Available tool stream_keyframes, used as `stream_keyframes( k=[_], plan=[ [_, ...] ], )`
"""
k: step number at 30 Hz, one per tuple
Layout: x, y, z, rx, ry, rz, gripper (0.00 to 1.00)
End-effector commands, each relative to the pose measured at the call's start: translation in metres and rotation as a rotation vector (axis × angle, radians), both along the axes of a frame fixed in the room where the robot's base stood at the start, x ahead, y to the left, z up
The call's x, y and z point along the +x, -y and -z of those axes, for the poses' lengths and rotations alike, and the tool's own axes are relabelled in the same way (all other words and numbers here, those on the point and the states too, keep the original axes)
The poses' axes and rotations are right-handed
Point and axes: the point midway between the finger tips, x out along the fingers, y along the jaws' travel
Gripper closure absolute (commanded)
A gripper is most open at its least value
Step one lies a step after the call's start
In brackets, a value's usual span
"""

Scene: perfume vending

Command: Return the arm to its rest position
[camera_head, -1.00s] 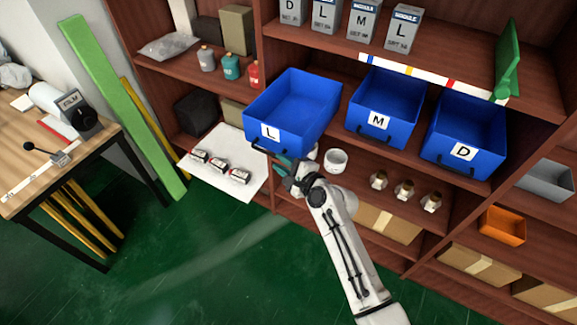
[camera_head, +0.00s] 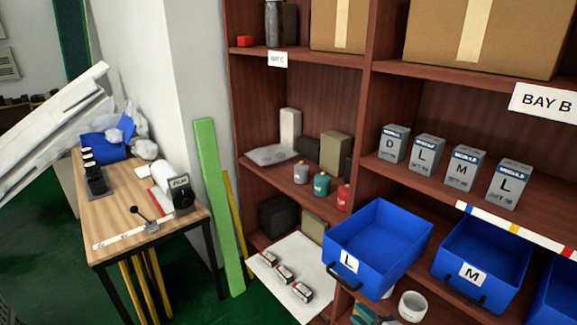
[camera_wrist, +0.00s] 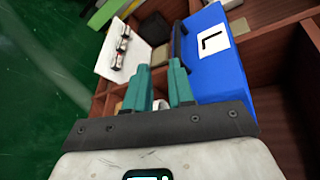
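My gripper (camera_wrist: 160,68) has two teal fingers with a gap between them in the wrist view. It is open and I see nothing held between them. In the head view only a teal part of my gripper (camera_head: 368,316) shows at the bottom edge, just below the blue bin marked L (camera_head: 378,252). In the wrist view the L bin (camera_wrist: 222,75) lies right of the fingers. The rest of my forearm is below the head picture.
A white cup (camera_head: 411,306) stands near my gripper. A white sheet (camera_head: 293,259) with several small boxes sticks out left of the L bin. A blue bin marked M (camera_head: 486,262) is to the right. A wooden table (camera_head: 130,212) stands left; green floor shows between.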

Motion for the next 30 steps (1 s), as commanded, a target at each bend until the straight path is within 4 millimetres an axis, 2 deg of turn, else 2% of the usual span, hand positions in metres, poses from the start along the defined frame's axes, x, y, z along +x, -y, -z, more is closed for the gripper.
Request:
stream_keyframes(
  k=[5, 8, 9, 12, 15, 18, 21, 23, 30],
  plan=[
    [-0.086, -0.001, 0.035, -0.486, -0.121, -0.295, 0.77],
    [-0.148, 0.008, 0.05, -0.772, -0.209, -0.509, 0.77],
    [-0.175, 0.013, 0.054, -0.873, -0.248, -0.601, 0.77],
    [-0.238, 0.028, 0.055, -1.086, -0.346, -0.826, 0.77],
    [-0.292, 0.043, 0.049, -1.219, -0.433, -1.021, 0.77],
    [-0.331, 0.053, 0.04, -1.291, -0.496, -1.165, 0.77],
    [-0.354, 0.058, 0.033, -1.322, -0.533, -1.252, 0.77],
    [-0.361, 0.06, 0.031, -1.33, -0.545, -1.28, 0.77],
    [-0.363, 0.061, 0.03, -1.335, -0.549, -1.294, 0.77]
  ],
)
